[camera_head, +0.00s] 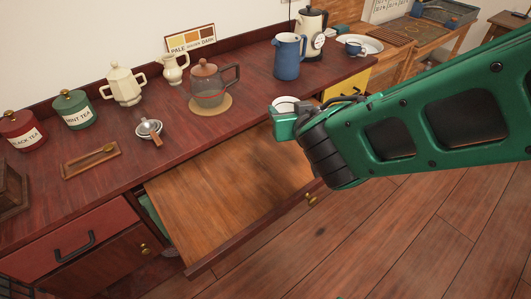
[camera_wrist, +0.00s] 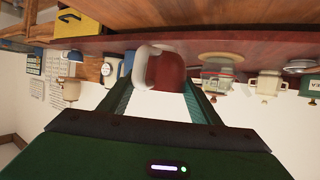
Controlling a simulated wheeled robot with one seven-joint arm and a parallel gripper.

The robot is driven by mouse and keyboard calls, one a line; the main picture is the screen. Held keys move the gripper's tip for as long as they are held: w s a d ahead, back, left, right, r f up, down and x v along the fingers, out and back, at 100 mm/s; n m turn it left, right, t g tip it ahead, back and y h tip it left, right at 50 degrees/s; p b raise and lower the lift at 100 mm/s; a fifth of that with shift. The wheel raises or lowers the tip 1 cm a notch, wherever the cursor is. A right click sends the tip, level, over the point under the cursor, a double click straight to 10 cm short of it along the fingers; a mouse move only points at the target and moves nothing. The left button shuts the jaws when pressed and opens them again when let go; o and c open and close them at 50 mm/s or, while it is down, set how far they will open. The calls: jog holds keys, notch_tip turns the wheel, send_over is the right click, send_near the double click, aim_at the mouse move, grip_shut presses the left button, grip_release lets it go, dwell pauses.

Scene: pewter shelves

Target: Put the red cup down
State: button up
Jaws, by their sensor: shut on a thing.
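The red cup (camera_wrist: 172,72) has a white rim and sits between the two fingers of my gripper (camera_wrist: 160,84) in the wrist view, which looks upside down. In the head view only the pale rim and inside of the cup (camera_head: 287,102) show above my gripper (camera_head: 283,122); the rest is hidden. The gripper is shut on the cup and holds it in the air, seen over the right end of the pulled-out wooden board (camera_head: 220,195) near the counter's front edge.
The dark red counter (camera_head: 195,130) carries a glass teapot (camera_head: 209,82) on a round mat, a blue pitcher (camera_head: 289,56), a strainer (camera_head: 149,128), a small wooden tray (camera_head: 91,161) and several jars at the back. The pulled-out board is bare.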

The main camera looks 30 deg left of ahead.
jog(key=s+a+n+y, duration=0.1)
jog(key=s+a, duration=0.2)
jog(key=s, duration=0.1)
jog(key=shift+g, duration=0.3)
jog(key=w+d+f, duration=0.2)
jog(key=w, duration=0.1)
jog(key=w+d+f, duration=0.2)
jog(key=w, duration=0.1)
jog(key=w+d+f, duration=0.2)
jog(key=w+d, duration=0.1)
jog(key=shift+f, duration=2.05)
jog(key=shift+f, duration=0.15)
jog(key=o, duration=1.1)
jog(key=shift+o, duration=0.2)
